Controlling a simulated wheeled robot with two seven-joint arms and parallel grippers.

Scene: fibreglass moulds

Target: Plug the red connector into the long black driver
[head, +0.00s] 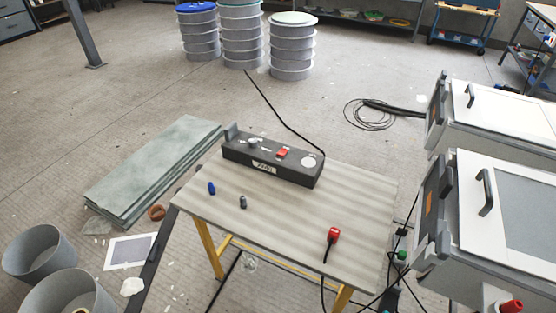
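The long black driver (236,150) lies along the back edge of the wooden-topped table. A small red part (282,153), a pale fitting and a round white label are on its top, and a label is on its front face. A black cable runs from its back up and away to the left. The red connector (333,234) rests near the table's front right edge, apart from the driver. Its black cable hangs down over the front edge. Neither of my grippers shows in the head view.
A blue connector (211,188) and a dark grey connector (242,202) stand on the table's left part. The table's middle (290,210) is clear. Grey-white cabinets (500,185) with handles stand close on the right. Stacked green sheets (150,170) lie on the floor at left.

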